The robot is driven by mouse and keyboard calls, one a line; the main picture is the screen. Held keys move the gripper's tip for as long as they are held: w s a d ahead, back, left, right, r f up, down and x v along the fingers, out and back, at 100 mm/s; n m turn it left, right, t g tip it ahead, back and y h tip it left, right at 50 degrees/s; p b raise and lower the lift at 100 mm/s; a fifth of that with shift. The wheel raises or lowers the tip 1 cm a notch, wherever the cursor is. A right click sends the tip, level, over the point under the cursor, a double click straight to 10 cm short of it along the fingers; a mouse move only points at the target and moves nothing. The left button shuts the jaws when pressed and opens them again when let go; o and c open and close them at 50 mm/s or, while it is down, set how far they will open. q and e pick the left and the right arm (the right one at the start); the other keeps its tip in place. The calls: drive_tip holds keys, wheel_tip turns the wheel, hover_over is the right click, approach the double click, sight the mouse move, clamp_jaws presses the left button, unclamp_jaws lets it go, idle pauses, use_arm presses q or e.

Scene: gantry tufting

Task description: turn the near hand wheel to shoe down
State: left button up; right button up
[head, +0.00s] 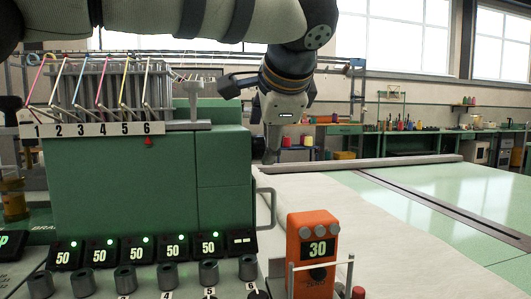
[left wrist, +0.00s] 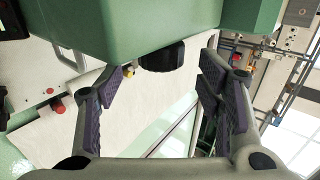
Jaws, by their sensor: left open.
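A dark ribbed round part, which looks like the near hand wheel (left wrist: 162,56), shows in the left wrist view against the underside of a green housing (left wrist: 140,20). My left gripper (left wrist: 155,76) is open, and its purple-padded fingers stand on either side of the wheel, with gaps visible. I cannot tell how deep the wheel sits between them. In the head view my left gripper (head: 248,122) is at the right end of the green housing (head: 120,185). I cannot make out the shoe. My right gripper is not in view.
An orange box reading 30 (head: 313,250) stands at front centre. Several displays reading 50 and grey knobs (head: 208,272) line the front left. A metal handle (head: 265,208) juts from the housing. White cloth (head: 350,225) lies flat over the green table (head: 450,190).

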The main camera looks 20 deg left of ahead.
sight(264, 141)
use_arm(q)
drive_tip(key=x, duration=0.2)
drive_tip(key=shift+w+f, duration=0.1)
drive_tip(key=shift+f, duration=0.25)
drive_tip(key=shift+w+a+f, duration=0.2)
drive_tip(key=shift+w+a, duration=0.2)
drive_tip(key=shift+w, duration=0.1)
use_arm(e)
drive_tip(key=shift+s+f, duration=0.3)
